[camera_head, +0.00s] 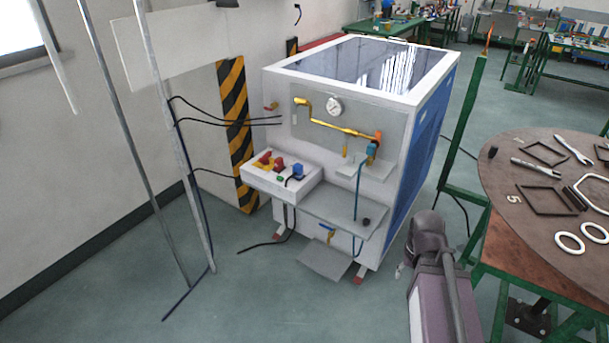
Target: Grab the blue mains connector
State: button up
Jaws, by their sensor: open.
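A small blue connector (298,170) sits at the right end of the sloped control box (285,188) on the front of the white generator cabinet (350,95). It appears to be the mains connector, with a dark cable by it. It is small and its details are unclear. My arm (427,235) rises at the lower right, to the right of the cabinet's front and apart from the connector. I cannot make out my gripper; a small pale piece beside the arm is too unclear to identify.
Red and yellow controls (268,162) sit left of the connector. Yellow piping (345,128) and a gauge (334,106) are above it. Metal poles (170,150) stand to the left. A round table (510,190) with tools stands to the right. The floor before the cabinet is mostly clear.

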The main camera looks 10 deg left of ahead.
aim_at(298, 169)
jog(key=u, duration=0.05)
jog(key=i, duration=1)
jog(key=z, duration=0.05)
